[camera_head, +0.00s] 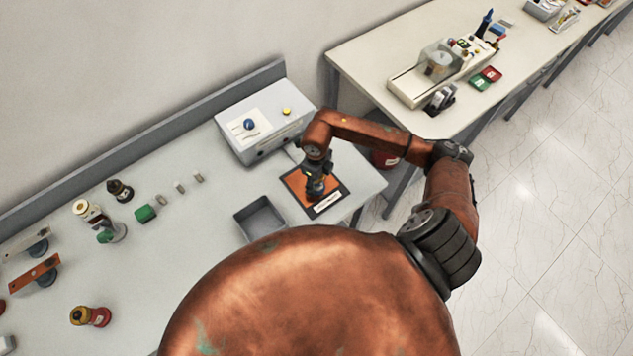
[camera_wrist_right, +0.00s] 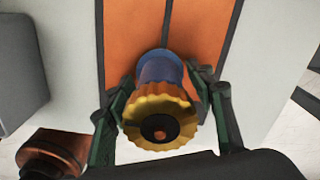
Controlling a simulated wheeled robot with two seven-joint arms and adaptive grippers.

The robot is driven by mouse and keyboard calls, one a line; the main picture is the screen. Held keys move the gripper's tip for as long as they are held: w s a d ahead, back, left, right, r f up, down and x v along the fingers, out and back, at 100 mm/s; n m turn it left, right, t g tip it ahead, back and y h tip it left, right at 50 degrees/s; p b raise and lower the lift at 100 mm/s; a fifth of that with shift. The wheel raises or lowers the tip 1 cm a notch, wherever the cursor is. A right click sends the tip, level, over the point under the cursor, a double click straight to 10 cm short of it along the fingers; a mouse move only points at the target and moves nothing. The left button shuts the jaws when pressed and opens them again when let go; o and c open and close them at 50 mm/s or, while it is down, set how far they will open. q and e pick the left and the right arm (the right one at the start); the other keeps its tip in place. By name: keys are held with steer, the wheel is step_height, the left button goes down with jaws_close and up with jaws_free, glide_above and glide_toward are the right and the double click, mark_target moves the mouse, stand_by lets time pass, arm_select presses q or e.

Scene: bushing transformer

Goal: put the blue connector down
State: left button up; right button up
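The blue connector (camera_wrist_right: 160,68) has a blue body and a wavy yellow ring with a dark centre facing the wrist camera. My right gripper (camera_wrist_right: 161,85) has its fingers on both sides of it, close against it, and appears shut on it. In the head view my right gripper (camera_head: 316,190) points down over the orange and black mat (camera_head: 297,184), and it largely hides the connector. I cannot tell whether the connector's base touches the mat. My left gripper is not in view.
A grey open bin (camera_head: 260,220) stands left of the mat. A grey box (camera_head: 262,120) with blue and yellow knobs stands behind it. Several fittings, including a green block (camera_head: 146,213), stand on the left of the bench. A second table (camera_head: 380,55) holds equipment.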

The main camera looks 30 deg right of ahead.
steer(key=shift+r, duration=0.2)
steer(key=shift+w+r, duration=0.1)
steer(key=shift+r, duration=0.25)
step_height(320, 180, up, 11)
steer(key=shift+r+b, duration=0.1)
steer(key=shift+b, duration=0.9)
stand_by(1.3)
